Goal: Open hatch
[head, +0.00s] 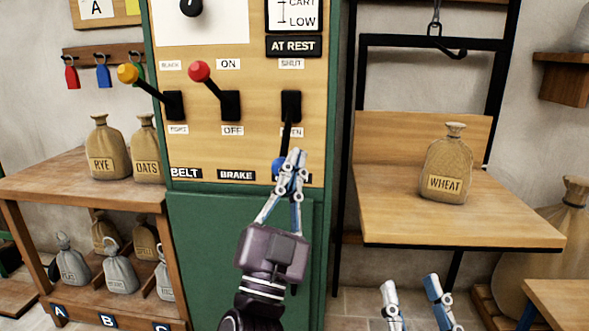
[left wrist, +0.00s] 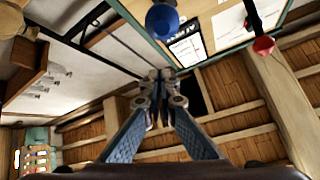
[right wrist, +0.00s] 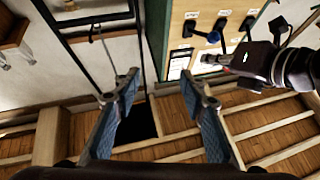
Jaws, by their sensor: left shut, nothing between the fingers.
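The hatch lever (head: 288,132) hangs down from its black slot on the wooden panel, with SHUT above the slot and a partly covered label below. Its blue knob (head: 278,168) is partly hidden behind my left gripper (head: 293,160). The blue knob also shows in the left wrist view (left wrist: 162,22), beyond the shut, empty fingertips (left wrist: 158,82); I cannot tell whether they touch it. In the right wrist view the blue knob (right wrist: 214,37) is near my left arm. My right gripper (head: 411,285) is open and empty, low in front of the wooden shelf.
A red-knobbed lever (head: 200,72) and a yellow-knobbed lever (head: 128,74) stand tilted up to the left on the same panel. An AT REST sign (head: 293,46) is above. A WHEAT sack (head: 446,165) stands on the shelf (head: 400,225) at right.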

